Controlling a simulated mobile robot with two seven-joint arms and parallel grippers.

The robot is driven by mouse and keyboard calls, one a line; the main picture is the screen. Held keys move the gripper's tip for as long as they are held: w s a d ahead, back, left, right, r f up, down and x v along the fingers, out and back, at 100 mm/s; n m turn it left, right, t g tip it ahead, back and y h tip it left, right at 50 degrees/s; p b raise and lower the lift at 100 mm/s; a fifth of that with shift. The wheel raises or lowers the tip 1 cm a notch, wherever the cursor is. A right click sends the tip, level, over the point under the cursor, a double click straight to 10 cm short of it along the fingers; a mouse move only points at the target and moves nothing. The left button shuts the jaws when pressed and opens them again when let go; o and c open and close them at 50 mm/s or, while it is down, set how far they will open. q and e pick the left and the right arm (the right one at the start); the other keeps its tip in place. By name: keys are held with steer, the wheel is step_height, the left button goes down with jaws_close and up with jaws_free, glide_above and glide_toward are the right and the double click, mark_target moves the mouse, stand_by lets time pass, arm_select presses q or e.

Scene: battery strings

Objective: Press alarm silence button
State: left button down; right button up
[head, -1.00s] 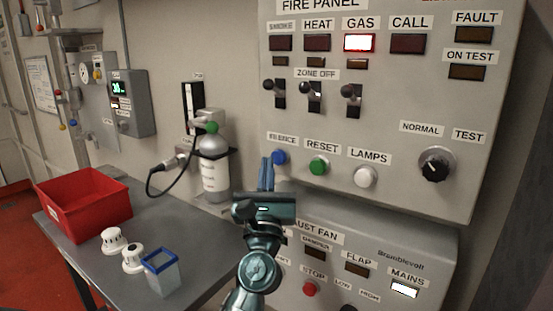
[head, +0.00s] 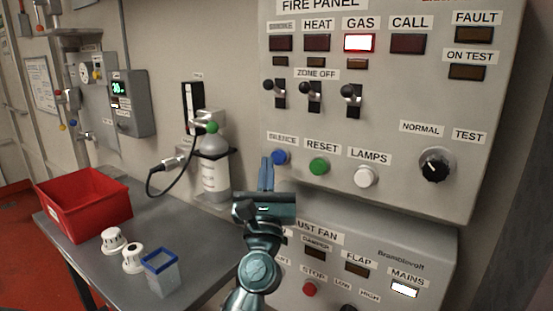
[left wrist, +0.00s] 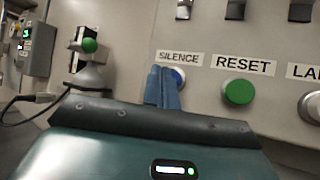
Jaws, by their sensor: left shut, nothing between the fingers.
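The blue silence button (head: 280,157) is on the fire panel (head: 400,120), under a SILENCE label, left of the green reset button (head: 319,166). My left gripper (head: 267,160) is shut and empty. Its fingertips are just left of and in front of the silence button in the head view. In the left wrist view the shut blue fingers (left wrist: 163,72) cover the left part of the silence button (left wrist: 179,77). I cannot tell whether the fingertips touch the button or the panel. My right gripper is not in view.
The white lamps button (head: 365,177) and a rotary switch (head: 436,164) lie further right. An exhaust fan panel (head: 440,250) is below. A gas cylinder (head: 214,175) stands left of my gripper. A grey table (head: 200,275) carries a red bin (head: 85,205) and small white detectors (head: 113,240).

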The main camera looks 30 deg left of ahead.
arm_select(q)
steer(key=shift+w, duration=0.1)
stand_by(0.3)
steer(key=shift+w, duration=0.35)
steer(key=shift+w+b, duration=0.45)
steer(key=shift+w, duration=0.2)
stand_by(0.8)
steer(key=shift+s, duration=0.15)
steer(key=shift+s+p, duration=0.35)
steer(key=shift+s, duration=0.6)
steer(key=s+p, duration=0.1)
steer(key=s, duration=0.4)
steer(key=shift+a, duration=0.2)
